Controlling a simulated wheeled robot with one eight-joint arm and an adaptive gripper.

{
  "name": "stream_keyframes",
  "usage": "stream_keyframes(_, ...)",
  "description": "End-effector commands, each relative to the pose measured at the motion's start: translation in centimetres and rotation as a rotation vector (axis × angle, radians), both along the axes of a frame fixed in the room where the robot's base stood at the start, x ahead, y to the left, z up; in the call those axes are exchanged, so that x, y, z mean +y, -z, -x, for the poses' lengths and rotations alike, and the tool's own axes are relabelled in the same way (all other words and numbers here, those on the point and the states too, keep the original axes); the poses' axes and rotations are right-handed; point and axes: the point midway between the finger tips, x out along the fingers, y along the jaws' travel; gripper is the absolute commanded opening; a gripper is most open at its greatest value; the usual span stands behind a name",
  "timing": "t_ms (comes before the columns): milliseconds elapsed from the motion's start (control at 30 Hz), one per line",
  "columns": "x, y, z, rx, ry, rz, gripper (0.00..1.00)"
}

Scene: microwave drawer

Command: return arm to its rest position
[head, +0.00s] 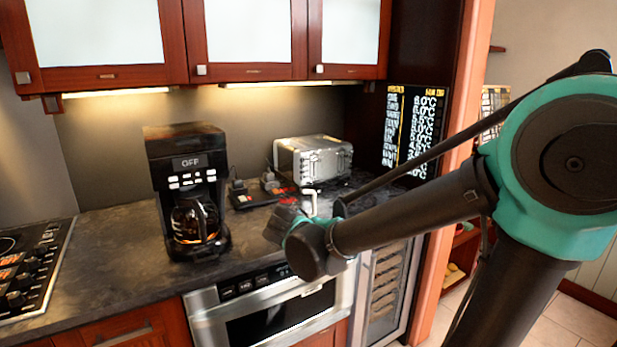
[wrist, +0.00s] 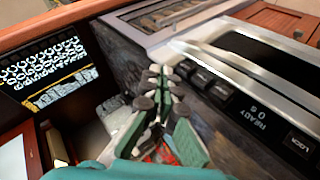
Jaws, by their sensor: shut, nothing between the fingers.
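My arm reaches in from the right in the head view, with its wrist above the counter's front edge. My gripper (wrist: 159,73) shows in the wrist view with its fingers together and nothing between them. In the head view the wrist covers most of it, and its fingers cannot be made out. The microwave drawer (head: 275,326) is below the counter, with a steel front that looks closed. Its button panel, tilted, is right of the fingers in the wrist view (wrist: 235,100). I cannot tell whether the fingers touch anything.
A coffee maker (head: 187,185) stands on the dark counter (head: 105,250), left of my wrist. A silver toaster (head: 313,158) is behind it. A cooktop (head: 30,265) is at far left. Upper cabinets (head: 240,35) hang above. A wooden post (head: 455,190) stands close behind my arm.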

Motion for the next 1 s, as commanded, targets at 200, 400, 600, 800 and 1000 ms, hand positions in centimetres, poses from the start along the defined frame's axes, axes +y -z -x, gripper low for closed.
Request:
stream_keyframes(200, -7.6, 6.3, 3.9, 0.18, 0.102, -0.177, 0.0)
stream_keyframes(400, -11.3, 11.0, 8.5, 0.28, 0.172, -0.377, 0.0)
stream_keyframes(600, -12.7, 14.2, 12.5, 0.311, 0.221, -0.586, 0.0)
stream_keyframes(800, -12.6, 15.6, 14.6, 0.299, 0.243, -0.72, 0.0)
stream_keyframes(1000, -12.5, 15.9, 14.9, 0.294, 0.245, -0.749, 0.0)
